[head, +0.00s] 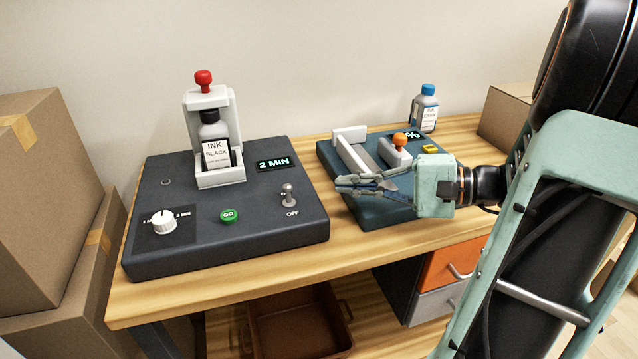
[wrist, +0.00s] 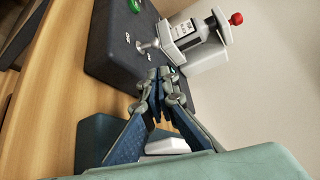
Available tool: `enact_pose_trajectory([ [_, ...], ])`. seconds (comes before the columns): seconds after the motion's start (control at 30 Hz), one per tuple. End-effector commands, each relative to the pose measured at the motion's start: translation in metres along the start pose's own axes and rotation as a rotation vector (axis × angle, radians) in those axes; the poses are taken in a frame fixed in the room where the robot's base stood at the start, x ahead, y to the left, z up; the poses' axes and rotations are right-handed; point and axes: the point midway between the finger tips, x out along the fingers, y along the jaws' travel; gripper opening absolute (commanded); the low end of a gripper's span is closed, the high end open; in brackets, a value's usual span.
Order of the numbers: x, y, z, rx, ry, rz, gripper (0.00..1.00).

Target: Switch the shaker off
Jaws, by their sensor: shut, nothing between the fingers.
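The shaker is a dark box (head: 262,222) on the wooden table, with a white holder (head: 222,184) that carries an ink black bottle (head: 212,140) under a red knob. A silver toggle switch (head: 288,196) stands near its right front edge, above the word OFF. It also shows in the wrist view (wrist: 147,47). A green GO button (head: 229,216), a white dial (head: 163,222) and a display reading 2 MIN (head: 274,163) are on the same box. My gripper (head: 340,184) is shut and empty, to the right of the switch and apart from it, pointing left.
A second blue device (head: 364,207) with an orange knob (head: 400,139) lies under and behind my gripper. A bottle with a blue cap (head: 427,108) stands at the back. Cardboard boxes (head: 45,165) stand at the left. Free wood shows along the table's front.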

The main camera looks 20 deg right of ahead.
Motion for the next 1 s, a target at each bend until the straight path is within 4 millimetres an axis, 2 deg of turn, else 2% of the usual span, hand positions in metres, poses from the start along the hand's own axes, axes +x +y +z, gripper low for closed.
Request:
enact_pose_trajectory([
  [0.3, 0.055, 0.003, 0.001, -0.001, -0.004, 0.001, 0.00],
  [0.5, 0.083, 0.002, 0.000, -0.001, -0.002, 0.001, 0.00],
  [0.7, 0.094, 0.001, 0.001, 0.000, -0.001, 0.001, 0.00],
  [1.0, 0.095, 0.000, 0.001, 0.000, -0.001, 0.001, 0.00],
])
